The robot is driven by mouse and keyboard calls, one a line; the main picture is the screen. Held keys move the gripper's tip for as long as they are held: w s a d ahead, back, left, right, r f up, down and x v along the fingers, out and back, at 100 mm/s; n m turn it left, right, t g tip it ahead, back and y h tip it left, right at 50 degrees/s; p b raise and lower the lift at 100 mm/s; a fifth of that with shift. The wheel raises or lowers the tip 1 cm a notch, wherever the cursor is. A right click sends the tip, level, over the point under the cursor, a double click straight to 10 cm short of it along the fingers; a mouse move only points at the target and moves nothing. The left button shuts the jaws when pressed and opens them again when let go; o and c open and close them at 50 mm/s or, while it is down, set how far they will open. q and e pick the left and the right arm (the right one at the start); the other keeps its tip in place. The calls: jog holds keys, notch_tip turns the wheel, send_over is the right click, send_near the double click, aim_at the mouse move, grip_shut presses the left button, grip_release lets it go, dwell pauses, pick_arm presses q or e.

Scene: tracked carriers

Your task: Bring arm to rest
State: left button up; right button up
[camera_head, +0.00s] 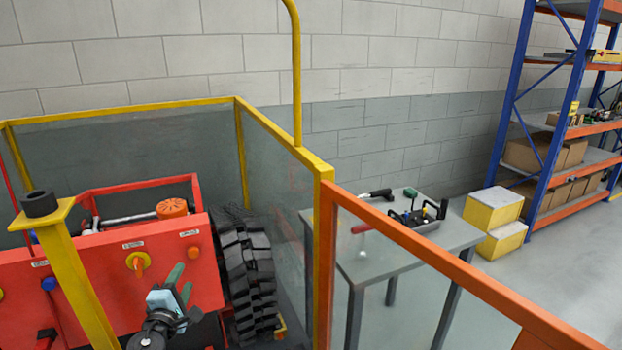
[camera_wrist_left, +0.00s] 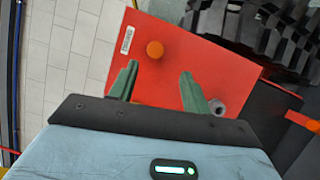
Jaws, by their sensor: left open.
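My left gripper (camera_head: 180,282) is low in the head view, in front of the red tracked carrier (camera_head: 70,290). Its two green fingers are spread apart with nothing between them. In the left wrist view the open fingers (camera_wrist_left: 158,90) point at a red panel (camera_wrist_left: 215,70) with an orange round knob (camera_wrist_left: 154,49) and a grey round fitting (camera_wrist_left: 217,106). In the head view the carrier's face has a yellow-ringed orange knob (camera_head: 138,263) and a smaller orange knob (camera_head: 193,252). I cannot tell the exact gap between fingertips and panel. My right gripper is not in view.
A black track (camera_head: 248,265) is right of the red panel. A yellow-framed clear guard (camera_head: 318,170) and an orange rail (camera_head: 420,245) stand to the right. Beyond are a grey table (camera_head: 385,262) with tools, yellow steps (camera_head: 494,208) and a blue shelf rack (camera_head: 510,90).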

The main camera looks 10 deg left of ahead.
pick_arm(q)
jog(key=s+d+f+n+g+h, duration=0.1)
jog(key=s+d+f+n+g, duration=0.2)
jog(key=s+d+f+n, duration=0.5)
jog(key=s+d+f+n+g+h, duration=0.2)
jog(key=s+d+f+n, duration=0.2)
jog(key=s+f+n, duration=0.75)
jog(key=s+d+f+n+g, duration=0.1)
jog(key=s+d+n, duration=0.2)
jog(key=s+n, duration=0.5)
jog(key=s+d+f+n+g+h, duration=0.1)
jog(key=s+n, duration=0.7)
jog(key=n, duration=1.3)
jog(key=d+f+g, duration=0.1)
jog(key=d, duration=0.1)
jog(key=shift+s+d+f+h, duration=0.2)
jog(key=shift+d+h, duration=0.1)
jog(key=shift+c, duration=1.3)
jog(key=shift+a, duration=0.1)
